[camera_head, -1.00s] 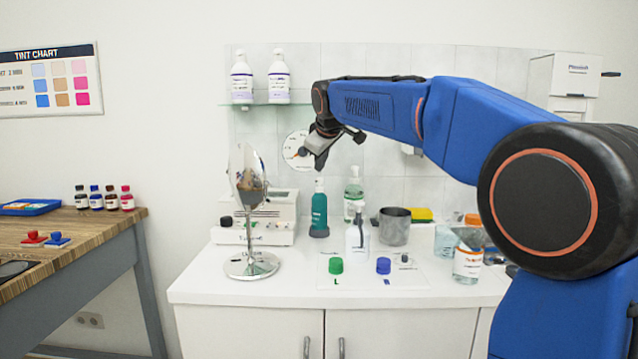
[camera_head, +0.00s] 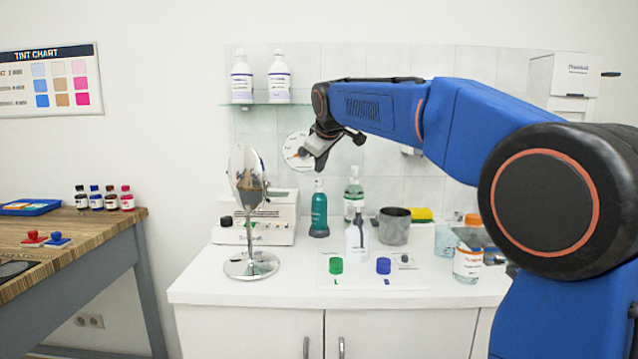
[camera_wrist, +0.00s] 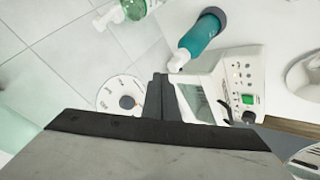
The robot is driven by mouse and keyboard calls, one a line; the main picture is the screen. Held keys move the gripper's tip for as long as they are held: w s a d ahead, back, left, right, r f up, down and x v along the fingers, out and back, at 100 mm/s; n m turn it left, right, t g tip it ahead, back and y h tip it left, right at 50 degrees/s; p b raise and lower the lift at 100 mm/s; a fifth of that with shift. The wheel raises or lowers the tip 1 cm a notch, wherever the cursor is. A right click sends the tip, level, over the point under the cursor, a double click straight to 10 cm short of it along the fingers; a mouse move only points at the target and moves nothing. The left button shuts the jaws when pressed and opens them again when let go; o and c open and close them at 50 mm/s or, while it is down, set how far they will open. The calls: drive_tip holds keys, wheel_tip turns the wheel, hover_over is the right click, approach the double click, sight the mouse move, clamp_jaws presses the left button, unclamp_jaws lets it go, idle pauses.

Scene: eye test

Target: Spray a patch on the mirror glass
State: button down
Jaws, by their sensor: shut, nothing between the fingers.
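The round mirror (camera_head: 246,175) stands upright on a chrome stem and round base (camera_head: 251,265) at the left of the white counter. It is seen at a steep angle in the head view. Spray candidates stand to its right: a teal bottle (camera_head: 319,215), a clear bottle with green liquid (camera_head: 354,190) and a white bottle (camera_head: 357,238). My gripper (camera_head: 318,163) is shut and empty, above the counter and above the teal bottle, apart from it. In the wrist view my gripper (camera_wrist: 160,95) shows closed fingers, with the teal bottle (camera_wrist: 203,35) beyond them.
A white device (camera_head: 268,222) stands behind the mirror. A grey cup (camera_head: 395,227), a yellow sponge (camera_head: 421,214) and a labelled jar (camera_head: 467,264) stand at the right. A glass shelf (camera_head: 262,104) holds two bottles above.

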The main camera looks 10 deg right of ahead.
drive_tip(key=shift+f, duration=0.85)
idle(1.0)
drive_tip(key=shift+r, duration=1.05)
drive_tip(key=shift+r, duration=3)
drive_tip(key=shift+f, duration=3)
